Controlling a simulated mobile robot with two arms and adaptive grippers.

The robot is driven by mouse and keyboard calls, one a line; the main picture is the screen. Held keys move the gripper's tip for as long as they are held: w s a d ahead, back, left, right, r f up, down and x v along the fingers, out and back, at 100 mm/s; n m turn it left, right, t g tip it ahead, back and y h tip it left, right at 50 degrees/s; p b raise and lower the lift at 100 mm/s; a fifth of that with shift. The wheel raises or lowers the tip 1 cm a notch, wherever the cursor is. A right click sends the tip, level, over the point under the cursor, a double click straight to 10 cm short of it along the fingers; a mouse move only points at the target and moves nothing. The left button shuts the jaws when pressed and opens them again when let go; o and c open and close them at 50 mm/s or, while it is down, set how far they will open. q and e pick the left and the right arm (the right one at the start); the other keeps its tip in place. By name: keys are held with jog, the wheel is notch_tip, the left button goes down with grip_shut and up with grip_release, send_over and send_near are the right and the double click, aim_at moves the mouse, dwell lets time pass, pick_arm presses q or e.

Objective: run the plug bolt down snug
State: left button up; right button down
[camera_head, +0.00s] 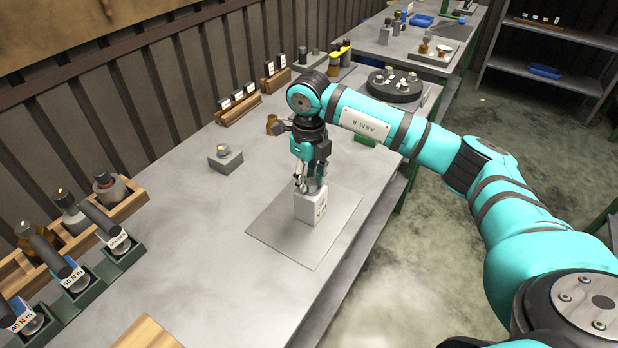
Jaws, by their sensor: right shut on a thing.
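A pale grey block (309,208) with dark lettering on its side stands upright on a thin grey plate (288,240) in the middle of the bench. My right gripper (309,185) points down at the top of the block. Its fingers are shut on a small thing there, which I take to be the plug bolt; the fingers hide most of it. I cannot tell how far the bolt sits in the block. My left gripper is not in view.
Labelled torque tools, one marked 50 N m (73,280), stand in green holders at left. A grey block with a knob (225,160) sits left of my arm. A dark round tray (394,88) stands behind. The bench front is mostly clear.

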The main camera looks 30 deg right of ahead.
aim_at(309, 181)
jog(key=shift+r, duration=0.1)
jog(key=c, duration=1)
grip_release()
notch_tip(309, 181, up, 12)
